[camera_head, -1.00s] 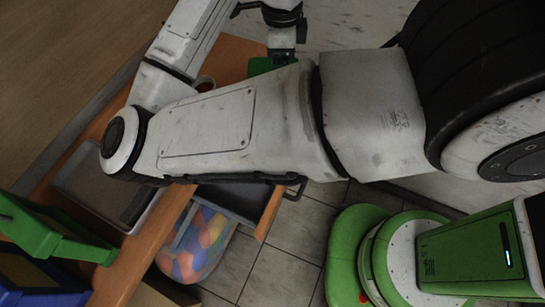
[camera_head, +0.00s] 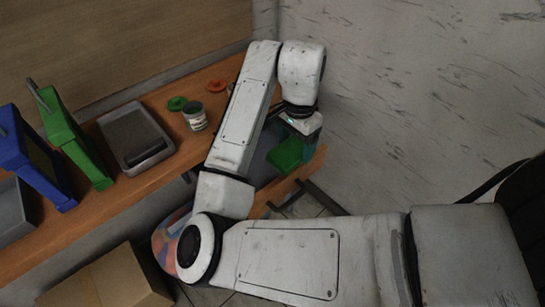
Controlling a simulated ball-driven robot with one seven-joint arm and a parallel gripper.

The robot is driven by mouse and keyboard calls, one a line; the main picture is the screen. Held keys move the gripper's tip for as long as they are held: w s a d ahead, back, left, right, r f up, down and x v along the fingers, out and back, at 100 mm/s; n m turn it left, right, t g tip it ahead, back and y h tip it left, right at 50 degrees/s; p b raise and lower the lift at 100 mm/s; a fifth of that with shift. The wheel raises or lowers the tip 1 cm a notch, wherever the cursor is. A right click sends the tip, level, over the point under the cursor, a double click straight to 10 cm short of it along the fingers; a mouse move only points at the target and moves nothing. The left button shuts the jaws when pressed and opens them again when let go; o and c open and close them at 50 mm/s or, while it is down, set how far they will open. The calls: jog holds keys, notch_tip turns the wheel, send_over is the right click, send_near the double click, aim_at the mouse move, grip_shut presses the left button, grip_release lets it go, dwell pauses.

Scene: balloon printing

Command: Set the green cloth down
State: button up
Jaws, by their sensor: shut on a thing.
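The green cloth (camera_head: 287,156) hangs below my gripper (camera_head: 298,136) at the right end of the wooden bench (camera_head: 150,188). It looks like a flat, dark-edged green piece. My gripper is shut on the cloth; its fingertips are mostly hidden by the wrist above. The cloth is over the open grey drawer (camera_head: 262,166); I cannot tell whether it touches the drawer.
On the bench are a can (camera_head: 193,116), a green ring (camera_head: 177,103), a red ring (camera_head: 217,86), a grey tray (camera_head: 125,128), a green stand (camera_head: 72,140) and a blue stand (camera_head: 35,165).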

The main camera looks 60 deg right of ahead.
jog(key=w+d+f, duration=0.1)
jog(key=w+f, duration=0.1)
jog(key=w+d+f+b, duration=0.1)
jog(key=w+f, duration=0.2)
jog(key=w+d+f, duration=0.1)
jog(key=w+f, duration=0.1)
jog(key=w, duration=0.1)
jog(key=shift+d+f+b, duration=0.2)
jog(key=shift+d+b, duration=0.15)
jog(key=shift+b, duration=0.05)
jog(key=shift+w+f, duration=0.15)
jog(key=shift+f, duration=1.55)
jog(key=shift+f, duration=0.2)
jog(key=o, duration=1)
jog(key=shift+o, duration=0.2)
jog(key=shift+r, duration=0.1)
notch_tip(320, 180, up, 12)
jog(key=p, duration=0.1)
jog(key=shift+d+r, duration=0.1)
